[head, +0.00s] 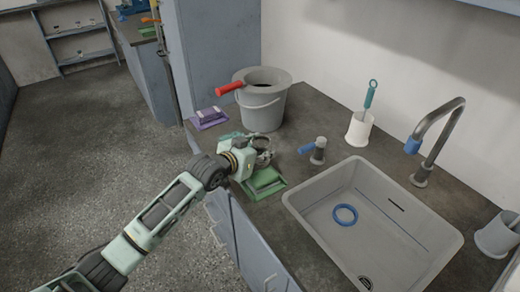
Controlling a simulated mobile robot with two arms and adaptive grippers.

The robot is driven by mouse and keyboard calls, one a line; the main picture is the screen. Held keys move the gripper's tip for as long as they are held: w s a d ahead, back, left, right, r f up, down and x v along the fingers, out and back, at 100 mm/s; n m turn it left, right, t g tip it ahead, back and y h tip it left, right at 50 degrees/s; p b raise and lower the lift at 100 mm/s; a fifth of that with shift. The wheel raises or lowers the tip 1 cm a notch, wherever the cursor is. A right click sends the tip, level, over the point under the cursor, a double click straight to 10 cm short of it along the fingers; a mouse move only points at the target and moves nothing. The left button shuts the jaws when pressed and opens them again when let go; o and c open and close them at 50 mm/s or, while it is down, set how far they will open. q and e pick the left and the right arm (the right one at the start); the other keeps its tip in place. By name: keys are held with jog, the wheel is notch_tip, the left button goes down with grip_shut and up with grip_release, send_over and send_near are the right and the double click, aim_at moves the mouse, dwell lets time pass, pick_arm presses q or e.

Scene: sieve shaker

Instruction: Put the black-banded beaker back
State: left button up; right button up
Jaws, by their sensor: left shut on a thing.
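My left gripper (262,151) is over the front edge of the dark counter, just behind a green tray-like thing (264,183) and in front of a grey bucket (262,108). It is shut on a small, greyish, clear-looking thing, seemingly the beaker; the fingers cover most of it. I cannot make out a black band on it. I cannot tell whether it touches the counter. My right gripper is not in view.
A sink (400,225) with a blue ring (345,215) lies to the right. Near the gripper are a blue-levered fitting (317,152) and a purple thing (209,117). A brush holder (359,130), tap (442,140) and grey cup (498,236) stand around the sink.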

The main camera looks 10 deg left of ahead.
pick_arm(q)
jog(key=o, duration=1.3)
jog(key=shift+f, duration=0.1)
jog(key=shift+s+r, duration=0.1)
jog(key=shift+r, duration=0.1)
jog(key=v, duration=1.2)
jog(key=shift+f, duration=0.1)
